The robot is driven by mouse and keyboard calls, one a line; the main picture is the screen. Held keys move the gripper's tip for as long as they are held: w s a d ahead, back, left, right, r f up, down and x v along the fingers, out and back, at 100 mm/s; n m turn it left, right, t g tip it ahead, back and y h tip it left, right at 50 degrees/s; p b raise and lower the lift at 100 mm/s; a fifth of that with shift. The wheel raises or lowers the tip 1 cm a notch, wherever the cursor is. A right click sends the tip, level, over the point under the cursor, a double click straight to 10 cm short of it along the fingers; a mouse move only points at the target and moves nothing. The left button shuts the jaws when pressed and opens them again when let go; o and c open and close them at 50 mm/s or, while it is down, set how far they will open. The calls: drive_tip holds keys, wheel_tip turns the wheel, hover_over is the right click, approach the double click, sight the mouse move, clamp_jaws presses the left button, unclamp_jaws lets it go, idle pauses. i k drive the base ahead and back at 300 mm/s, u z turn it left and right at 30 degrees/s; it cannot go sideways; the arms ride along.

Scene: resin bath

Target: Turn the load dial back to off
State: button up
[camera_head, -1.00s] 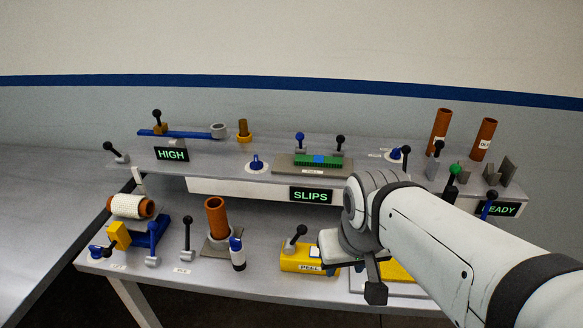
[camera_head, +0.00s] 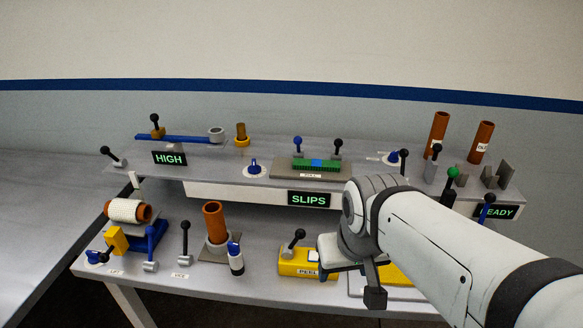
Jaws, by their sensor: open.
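Several blue dials are in view: one stands at the middle of the upper shelf (camera_head: 254,167), one at the shelf's right part (camera_head: 393,158), and one at the lower left of the bench (camera_head: 96,258). Their small labels are too blurred to read, so I cannot tell which is the load dial or how it is set. My gripper (camera_head: 374,297) hangs over the front right of the bench, beside the yellow PEEL block (camera_head: 299,262). It is open; its far parts are hidden behind my wrist. It is apart from all three dials.
Several ball-topped levers stand about. Brown tubes (camera_head: 438,135) stand at the back right.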

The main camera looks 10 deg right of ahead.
sight(253, 169)
drive_tip(key=z, duration=0.05)
drive_tip(key=k, duration=0.55)
drive_tip(key=u, duration=0.7)
drive_tip(key=i, duration=1.1)
